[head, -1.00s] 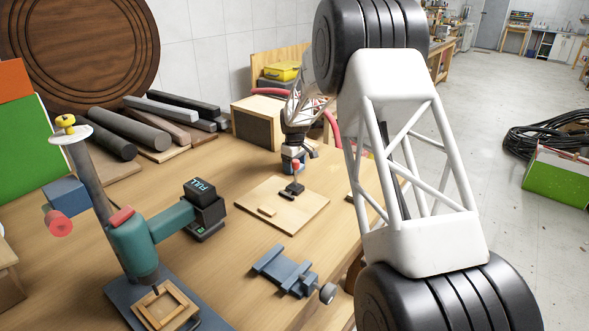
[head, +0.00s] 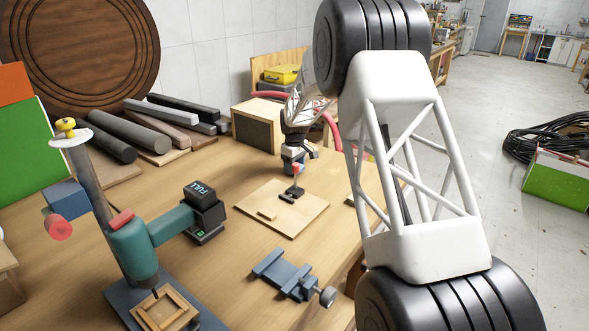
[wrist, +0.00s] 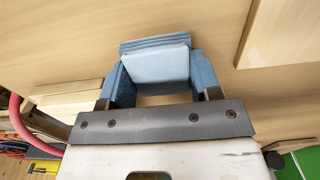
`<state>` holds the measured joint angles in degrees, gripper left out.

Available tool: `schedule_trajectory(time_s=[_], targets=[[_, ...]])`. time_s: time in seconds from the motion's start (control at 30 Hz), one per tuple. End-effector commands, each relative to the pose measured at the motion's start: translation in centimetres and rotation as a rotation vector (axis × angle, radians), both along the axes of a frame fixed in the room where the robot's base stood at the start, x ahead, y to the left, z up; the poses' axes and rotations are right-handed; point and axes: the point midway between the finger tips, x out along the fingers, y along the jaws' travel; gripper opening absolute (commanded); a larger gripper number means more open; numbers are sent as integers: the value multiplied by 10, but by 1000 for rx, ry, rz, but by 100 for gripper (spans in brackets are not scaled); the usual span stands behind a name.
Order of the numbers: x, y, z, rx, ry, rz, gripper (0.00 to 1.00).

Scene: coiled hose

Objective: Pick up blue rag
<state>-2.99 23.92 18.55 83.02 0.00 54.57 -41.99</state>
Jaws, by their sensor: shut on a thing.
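The blue rag (wrist: 155,62) looks like a folded, layered pale-blue block at the top middle of the wrist view. My gripper (wrist: 163,76) has its two blue-grey fingers on either side of the rag and is shut on it. In the head view my gripper (head: 296,160) is small, past the middle of the workbench, near a wooden box. I cannot clearly tell the rag from the fingers there. Whether the rag touches the bench is not clear.
A blue vise (head: 286,274) and a green drill press (head: 135,250) stand nearer. The wooden box (head: 257,124) is behind left. Dark bars (head: 130,140) lie at the left.

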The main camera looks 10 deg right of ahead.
Motion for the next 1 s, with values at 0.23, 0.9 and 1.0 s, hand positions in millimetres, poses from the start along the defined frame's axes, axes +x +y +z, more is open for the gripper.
schedule_trajectory(time_s=[0.23,0.9,1.0], targets=[[0,0,33,1,-2,0,31],[0,0,89,0,-1,0,31],[0,0,89,0,-1,0,31]])
